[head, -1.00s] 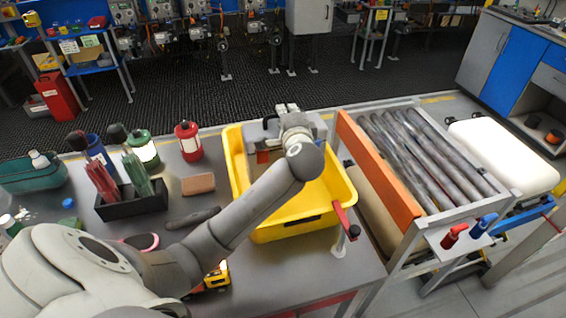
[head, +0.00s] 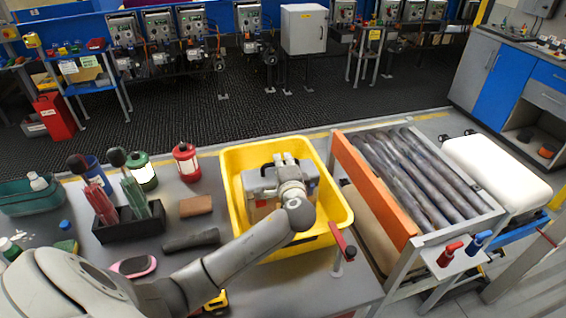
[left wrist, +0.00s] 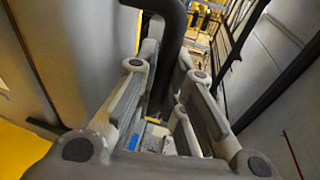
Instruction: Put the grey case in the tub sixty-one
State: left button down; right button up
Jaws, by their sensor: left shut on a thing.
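The grey case (head: 262,188) is within the opening of the yellow tub (head: 327,212), inside its walls in the head view. I cannot tell whether it touches the floor of the tub. My left gripper (head: 286,163) is shut on the case's dark handle at the top. In the left wrist view, the fingers of my left gripper (left wrist: 166,62) stand on both sides of the dark handle (left wrist: 172,35). The gripper and wrist hide part of the case. No number shows on the tub. My right gripper is not in view.
A roller conveyor (head: 420,180) with an orange side board stands right of the tub. A red lever (head: 343,243) is at the tub's near right corner. A red lantern (head: 186,162), a brown block (head: 196,205) and a black holder (head: 130,224) stand left of it.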

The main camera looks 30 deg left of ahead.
pick_arm(q)
jog(key=c, duration=1.9)
grip_release()
jog(key=shift+f, duration=0.1)
jog(key=shift+c, duration=0.2)
jog(key=o, duration=0.4)
jog(key=shift+r, duration=0.25)
jog(key=shift+s+d+f, duration=0.1)
jog(key=shift+s+d, duration=0.1)
jog(key=shift+d, duration=0.05)
jog(key=shift+b+v, duration=1.65)
jog(key=shift+v, duration=4.15)
